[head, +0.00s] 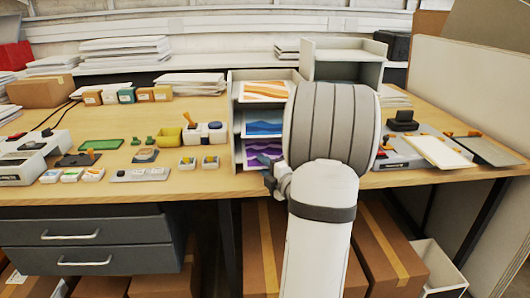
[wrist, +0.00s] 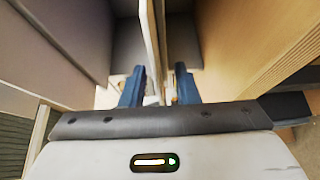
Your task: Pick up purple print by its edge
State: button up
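The purple print (head: 262,153) lies in the lowest compartment of the pale sorter (head: 236,128), with a purple and white pattern. My arm hides its right part. My gripper (head: 270,178) is low at the front of that compartment, close to the print's near edge; contact cannot be told. In the wrist view my gripper (wrist: 159,68) has its two blue fingers apart. A thin pale panel edge (wrist: 150,38) runs between and beyond them. I cannot make out the purple print there.
An orange print (head: 264,90) and a blue print (head: 262,122) lie in compartments above. A machine with a cream sheet (head: 440,151) is at right. Cardboard boxes (head: 262,235) stand below.

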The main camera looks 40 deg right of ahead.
jog(key=shift+w, duration=0.15)
grip_shut()
jog(key=shift+r, duration=0.1)
dwell(0.5)
